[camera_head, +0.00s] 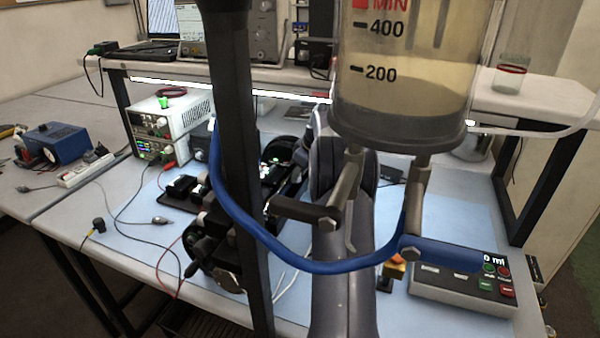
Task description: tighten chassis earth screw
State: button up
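I cannot make out the chassis earth screw in this view. A dark piece of equipment (222,222) with a round part and cables stands on the bench left of centre, partly hidden behind a black upright bar. I cannot tell whether it is the chassis. A thick dark grey arm link rises in the centre and passes behind a clear cylinder. I cannot make out my gripper or its fingertips.
The clear cylinder (400,90), marked 400 and 200, fills the upper right on metal struts. A blue hose (300,262) loops below it. A control box (462,286) reads 0 ml. Power supplies (170,120) stand at left; loose cables cross the blue mat (118,228).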

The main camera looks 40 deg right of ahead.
jog(key=c, duration=0.5)
jog(key=shift+a+m+t+h+b, duration=0.15)
jog(key=shift+m+t+h+b, duration=0.35)
jog(key=shift+m, duration=1)
jog(key=shift+c, duration=0.2)
jog(key=o, duration=1)
jog(key=shift+g, duration=0.3)
